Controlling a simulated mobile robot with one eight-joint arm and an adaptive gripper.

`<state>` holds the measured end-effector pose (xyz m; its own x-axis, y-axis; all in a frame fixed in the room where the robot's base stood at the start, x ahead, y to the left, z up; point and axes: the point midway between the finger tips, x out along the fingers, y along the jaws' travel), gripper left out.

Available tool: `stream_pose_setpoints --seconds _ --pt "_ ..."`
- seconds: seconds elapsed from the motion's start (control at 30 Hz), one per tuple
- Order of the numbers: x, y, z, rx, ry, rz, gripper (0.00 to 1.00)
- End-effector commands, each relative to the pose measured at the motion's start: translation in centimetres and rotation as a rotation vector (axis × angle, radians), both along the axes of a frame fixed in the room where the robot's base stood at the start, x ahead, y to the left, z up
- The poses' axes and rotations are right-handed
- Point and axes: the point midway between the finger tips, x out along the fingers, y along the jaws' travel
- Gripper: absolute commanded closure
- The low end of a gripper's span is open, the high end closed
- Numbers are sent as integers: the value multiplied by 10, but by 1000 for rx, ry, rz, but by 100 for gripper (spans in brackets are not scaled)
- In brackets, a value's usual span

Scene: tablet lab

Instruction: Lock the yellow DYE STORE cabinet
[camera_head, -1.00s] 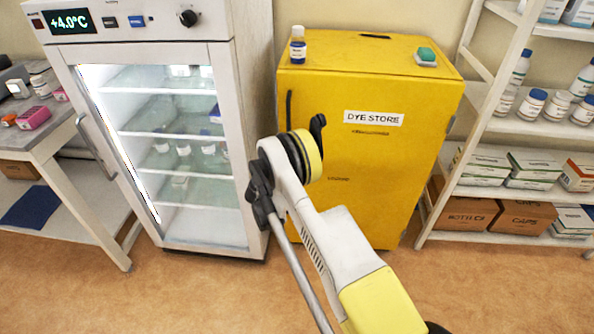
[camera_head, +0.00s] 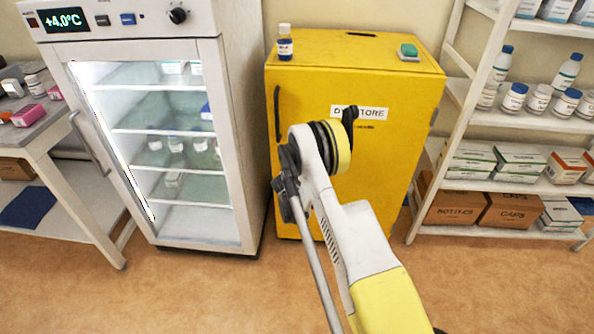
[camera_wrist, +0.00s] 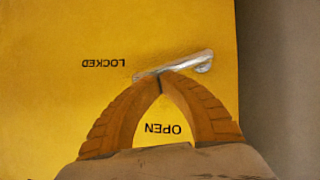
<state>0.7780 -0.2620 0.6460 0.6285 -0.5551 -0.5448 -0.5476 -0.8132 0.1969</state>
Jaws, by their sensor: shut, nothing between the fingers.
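The yellow DYE STORE cabinet (camera_head: 300,105) stands in the middle of the head view, its door closed, with a black upright handle (camera_head: 277,113) at its left edge. My arm covers part of its front and label. In the wrist view the yellow panel (camera_wrist: 60,110) carries upside-down words LOCKED (camera_wrist: 103,63) and OPEN (camera_wrist: 163,128). A silver lever (camera_wrist: 190,66) lies between them, slanting left and slightly down, its left end nearer LOCKED. My gripper (camera_wrist: 161,83) is shut and empty, its tips overlapping the lever's lower edge; contact is unclear. The head view hides the fingers.
A glass-door fridge (camera_head: 180,222) stands close at the cabinet's left. White shelves (camera_head: 480,232) with bottles and boxes stand at the right. The floor in front is clear.

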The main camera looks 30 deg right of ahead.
Motion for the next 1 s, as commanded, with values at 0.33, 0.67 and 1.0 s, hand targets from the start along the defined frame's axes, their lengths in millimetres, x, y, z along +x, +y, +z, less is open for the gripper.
stream_pose_setpoints --seconds 0.33,0.67,1.0 --pt "-4 -7 -10 78 -54 -1 100" --pt "-5 -9 -14 78 -53 -1 100" --pt "-5 -9 -15 78 -53 -1 100"
